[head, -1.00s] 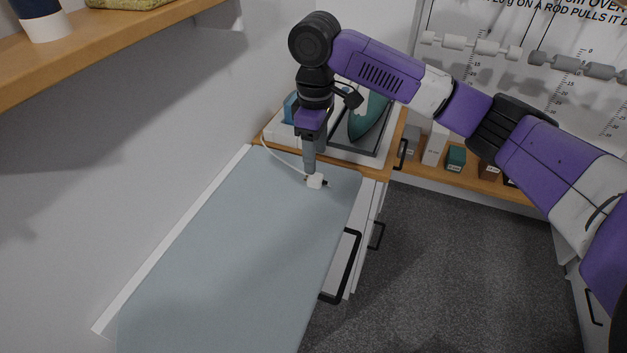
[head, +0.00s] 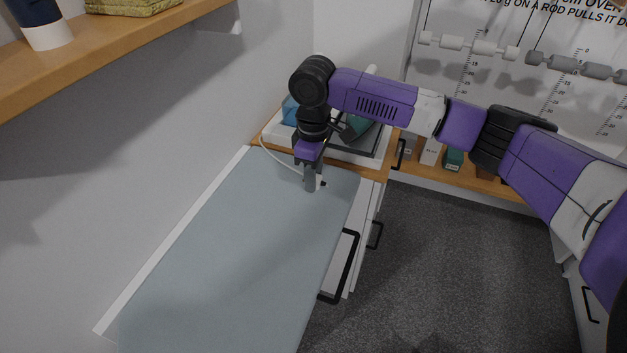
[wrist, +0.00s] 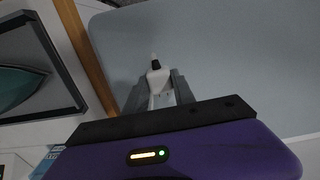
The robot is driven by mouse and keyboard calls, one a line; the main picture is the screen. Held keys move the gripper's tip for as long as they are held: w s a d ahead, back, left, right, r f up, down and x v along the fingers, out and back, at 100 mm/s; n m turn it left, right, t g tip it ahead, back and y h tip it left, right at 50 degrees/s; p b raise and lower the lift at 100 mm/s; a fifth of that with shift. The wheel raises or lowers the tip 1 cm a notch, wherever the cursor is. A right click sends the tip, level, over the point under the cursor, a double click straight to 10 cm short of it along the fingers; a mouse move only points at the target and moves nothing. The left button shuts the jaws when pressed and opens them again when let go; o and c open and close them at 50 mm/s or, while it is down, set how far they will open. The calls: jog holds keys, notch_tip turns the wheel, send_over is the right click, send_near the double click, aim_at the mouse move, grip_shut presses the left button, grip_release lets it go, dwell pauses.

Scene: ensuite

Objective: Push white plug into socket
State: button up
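The white plug (wrist: 157,79) lies on the blue-grey board between my gripper's two grey fingers in the wrist view. A black piece with a small pale tip (wrist: 154,62) shows just beyond it. In the head view, my gripper (head: 312,186) points down at the board and hides most of the plug; a small white part (head: 319,181) shows beside the fingers. A white cable (head: 276,156) runs from the back edge towards the plug. I cannot tell whether the fingers touch the plug. I cannot make out a socket.
The blue-grey board (head: 225,260) is otherwise clear. A wooden edge (head: 374,173) and a tray with a green iron-like object (head: 358,130) lie behind it. A wooden shelf (head: 120,40) overhangs at upper left. A black handle (head: 350,265) juts out at the right.

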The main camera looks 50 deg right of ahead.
grip_shut()
notch_tip(320, 180, up, 20)
dwell(0.5)
